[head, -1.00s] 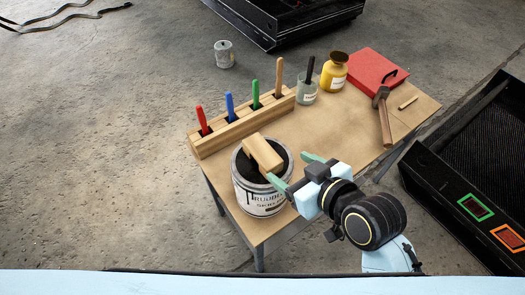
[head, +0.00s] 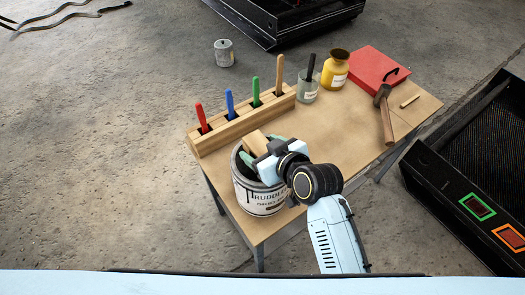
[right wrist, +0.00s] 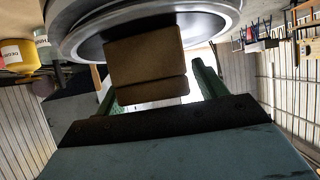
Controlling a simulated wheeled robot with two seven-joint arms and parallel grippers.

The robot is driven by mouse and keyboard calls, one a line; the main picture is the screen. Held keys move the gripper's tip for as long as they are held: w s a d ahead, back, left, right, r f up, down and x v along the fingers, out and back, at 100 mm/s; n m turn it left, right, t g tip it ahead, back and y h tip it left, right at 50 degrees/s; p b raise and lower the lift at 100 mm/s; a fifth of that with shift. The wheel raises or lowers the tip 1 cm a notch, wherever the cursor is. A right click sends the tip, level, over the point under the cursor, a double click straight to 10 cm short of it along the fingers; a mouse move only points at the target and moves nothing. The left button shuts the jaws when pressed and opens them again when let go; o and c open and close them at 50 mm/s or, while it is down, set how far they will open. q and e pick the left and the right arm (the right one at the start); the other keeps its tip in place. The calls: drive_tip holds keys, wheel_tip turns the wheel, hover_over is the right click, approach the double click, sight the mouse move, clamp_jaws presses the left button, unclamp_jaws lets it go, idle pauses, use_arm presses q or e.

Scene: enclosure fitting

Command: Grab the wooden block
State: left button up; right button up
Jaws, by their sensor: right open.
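The wooden block (head: 255,142) is light tan and lies on top of the dark-filled paint bucket (head: 262,199) near the table's front left. My right gripper (head: 262,150) is at the bucket's top, partly covering the block. Its green fingers are open. In the right wrist view the block (right wrist: 147,62) sits in front of the palm between the two fingers, with a visible gap to the finger at the right. Whether the left finger touches it I cannot tell. My left gripper is not in view.
The table (head: 335,120) holds a wooden rack (head: 245,120) with several coloured handles behind the bucket. A glass jar (head: 307,89), yellow jar (head: 335,70), red box (head: 373,68) and hammer (head: 386,112) stand or lie farther back. The table's middle is clear.

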drive_tip(key=shift+c, duration=0.3)
drive_tip(key=c, duration=1)
drive_tip(key=shift+c, duration=0.2)
